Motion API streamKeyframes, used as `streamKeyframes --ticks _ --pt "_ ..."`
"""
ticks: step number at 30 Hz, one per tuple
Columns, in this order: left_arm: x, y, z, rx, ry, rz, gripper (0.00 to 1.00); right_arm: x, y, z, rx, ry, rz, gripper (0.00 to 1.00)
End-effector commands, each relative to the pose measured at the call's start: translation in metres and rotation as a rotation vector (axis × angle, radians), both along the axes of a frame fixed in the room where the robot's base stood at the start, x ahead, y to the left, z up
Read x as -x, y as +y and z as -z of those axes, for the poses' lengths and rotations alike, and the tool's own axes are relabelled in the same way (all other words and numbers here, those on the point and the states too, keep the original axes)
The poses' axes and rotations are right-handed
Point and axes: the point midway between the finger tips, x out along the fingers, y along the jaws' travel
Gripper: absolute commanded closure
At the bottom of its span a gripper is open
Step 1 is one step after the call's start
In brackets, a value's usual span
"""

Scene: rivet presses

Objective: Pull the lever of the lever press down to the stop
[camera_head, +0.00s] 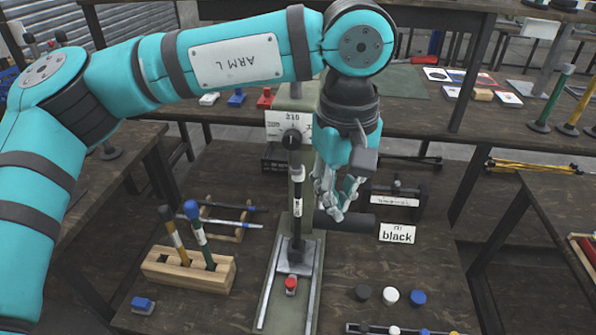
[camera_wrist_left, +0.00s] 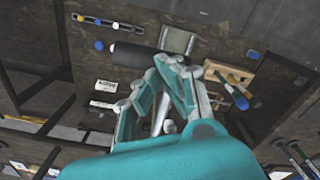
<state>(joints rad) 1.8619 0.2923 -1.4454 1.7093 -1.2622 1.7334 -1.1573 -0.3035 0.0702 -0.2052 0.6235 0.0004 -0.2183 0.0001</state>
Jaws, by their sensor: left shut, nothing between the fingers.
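The lever press (camera_head: 298,170) stands upright on the table in the middle of the head view, with a tall greenish column and a long base. A dark cylindrical bar (camera_head: 358,223), apparently the lever's grip, sticks out to the right of the column; the wrist view shows a dark cylinder (camera_wrist_left: 130,55) too. My left gripper (camera_head: 333,208) points down just right of the column, its fingertips close to the bar's column end. Its fingers are shut and empty; contact with the bar cannot be told. It also fills the middle of the wrist view (camera_wrist_left: 171,62). My right gripper is out of view.
A sign reading "black" (camera_head: 397,233) stands to the right. A red knob (camera_head: 291,285) sits on the press base. White, blue and black caps (camera_head: 390,296) stand at front right.

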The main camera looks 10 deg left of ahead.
Motion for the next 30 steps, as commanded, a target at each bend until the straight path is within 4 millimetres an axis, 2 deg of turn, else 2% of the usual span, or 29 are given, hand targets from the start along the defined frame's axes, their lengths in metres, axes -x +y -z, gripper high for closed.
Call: streamKeyframes --ticks 5,21,30 --pt "0.0 0.0 0.004 0.0 0.001 0.0 1.0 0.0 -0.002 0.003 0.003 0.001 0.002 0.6" --pt "-0.003 0.0 0.034 -0.002 0.001 0.0 1.0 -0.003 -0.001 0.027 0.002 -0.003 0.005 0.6" --pt "-0.003 0.0 0.035 -0.003 0.003 0.0 1.0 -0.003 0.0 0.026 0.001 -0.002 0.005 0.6"
